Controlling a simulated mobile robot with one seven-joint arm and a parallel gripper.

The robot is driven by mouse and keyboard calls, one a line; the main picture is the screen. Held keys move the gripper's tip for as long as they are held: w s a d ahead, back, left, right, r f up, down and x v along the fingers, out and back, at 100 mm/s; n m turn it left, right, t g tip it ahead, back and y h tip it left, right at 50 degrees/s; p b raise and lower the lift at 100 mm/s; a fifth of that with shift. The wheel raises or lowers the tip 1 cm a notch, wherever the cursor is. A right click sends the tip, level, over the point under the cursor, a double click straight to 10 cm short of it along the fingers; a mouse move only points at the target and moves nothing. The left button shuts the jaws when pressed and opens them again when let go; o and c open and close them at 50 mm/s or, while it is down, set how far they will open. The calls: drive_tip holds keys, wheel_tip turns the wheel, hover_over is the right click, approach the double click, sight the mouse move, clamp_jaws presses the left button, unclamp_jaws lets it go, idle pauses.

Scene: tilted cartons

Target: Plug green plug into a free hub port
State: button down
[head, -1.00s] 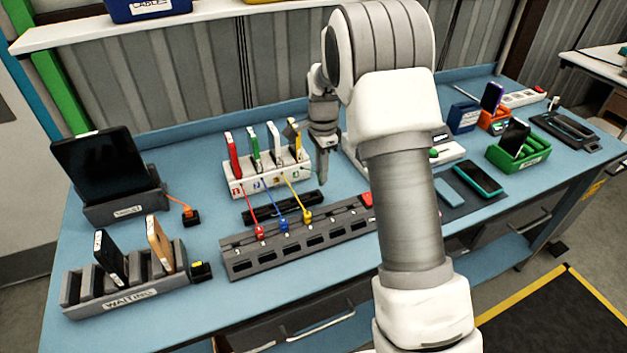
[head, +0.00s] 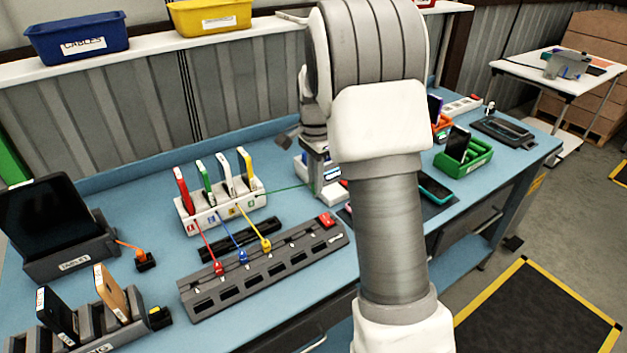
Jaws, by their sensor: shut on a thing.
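A thin green cable (head: 288,189) runs from the right end of the white dock (head: 226,213) to my gripper (head: 322,194). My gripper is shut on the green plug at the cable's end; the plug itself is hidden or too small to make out. The gripper is above the table, right of the dock and behind the hub's right end. The grey hub (head: 297,262) lies in front, with a row of ports. A red plug (head: 219,268), a blue plug (head: 242,257) and a yellow plug (head: 265,245) sit along its back row. Several front-row ports look empty.
Several coloured phones stand in the white dock. A black bar (head: 235,240) lies between dock and hub. A red switch (head: 326,220) marks the hub's right end. The tablet stand (head: 70,250) is left. My arm hides part of the table on the right.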

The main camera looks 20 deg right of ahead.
drive_tip(key=shift+r+p, duration=0.7)
drive_tip(key=shift+r, duration=0.05)
idle(0.4)
drive_tip(key=shift+r+p, duration=1.3)
drive_tip(key=shift+r, duration=0.25)
drive_tip(key=shift+f, duration=0.1)
drive_tip(key=shift+f, duration=0.1)
drive_tip(key=shift+f+b, duration=2.15)
drive_tip(key=shift+f, duration=1.25)
drive_tip(key=s+a, duration=0.4)
drive_tip(key=a, duration=0.4)
drive_tip(key=shift+a, duration=0.3)
drive_tip(key=shift+s+r, duration=0.1)
drive_tip(key=shift+r, duration=0.05)
